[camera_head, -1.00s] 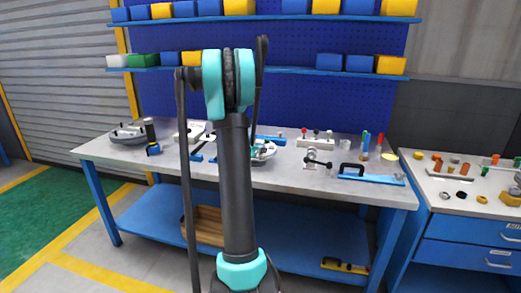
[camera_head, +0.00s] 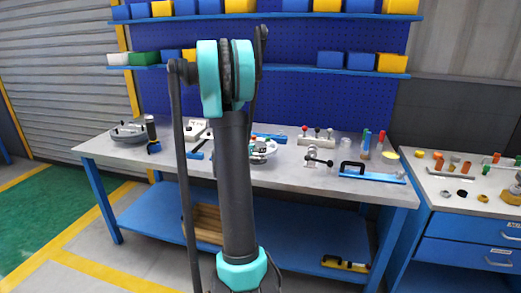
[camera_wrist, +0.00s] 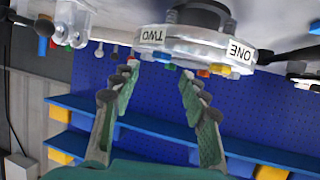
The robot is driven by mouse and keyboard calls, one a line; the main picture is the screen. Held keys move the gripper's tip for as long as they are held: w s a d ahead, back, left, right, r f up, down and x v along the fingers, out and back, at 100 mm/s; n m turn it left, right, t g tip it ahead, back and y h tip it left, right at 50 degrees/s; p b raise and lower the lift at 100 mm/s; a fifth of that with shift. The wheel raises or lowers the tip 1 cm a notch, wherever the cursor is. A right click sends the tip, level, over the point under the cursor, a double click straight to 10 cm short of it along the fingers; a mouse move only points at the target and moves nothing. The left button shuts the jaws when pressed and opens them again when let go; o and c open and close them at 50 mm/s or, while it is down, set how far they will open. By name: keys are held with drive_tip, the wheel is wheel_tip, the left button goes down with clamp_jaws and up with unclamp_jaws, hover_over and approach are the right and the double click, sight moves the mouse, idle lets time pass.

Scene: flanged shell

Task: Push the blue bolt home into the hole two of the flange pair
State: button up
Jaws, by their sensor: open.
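The flange pair (camera_wrist: 196,48), a pale round disc with labels TWO and ONE on its rim, is at the top of the wrist view, which looks upside down. In the head view the flange pair (camera_head: 264,150) is partly hidden behind my arm. Small orange and yellow bolt ends show at its edge in the wrist view. The head view does not clearly show my gripper.
The workbench (camera_head: 310,178) also bears a grey round part (camera_head: 128,134) at left, a toggle clamp (camera_head: 315,158) and a blue fixture (camera_head: 372,173) at right. A pegboard (camera_wrist: 245,110) with blue shelves stands behind. A side bench (camera_head: 450,200) holds loose parts.

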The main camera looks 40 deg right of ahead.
drive_tip(key=v, duration=0.7)
drive_tip(key=shift+s+a+r, duration=0.15)
drive_tip(key=shift+a, duration=0.15)
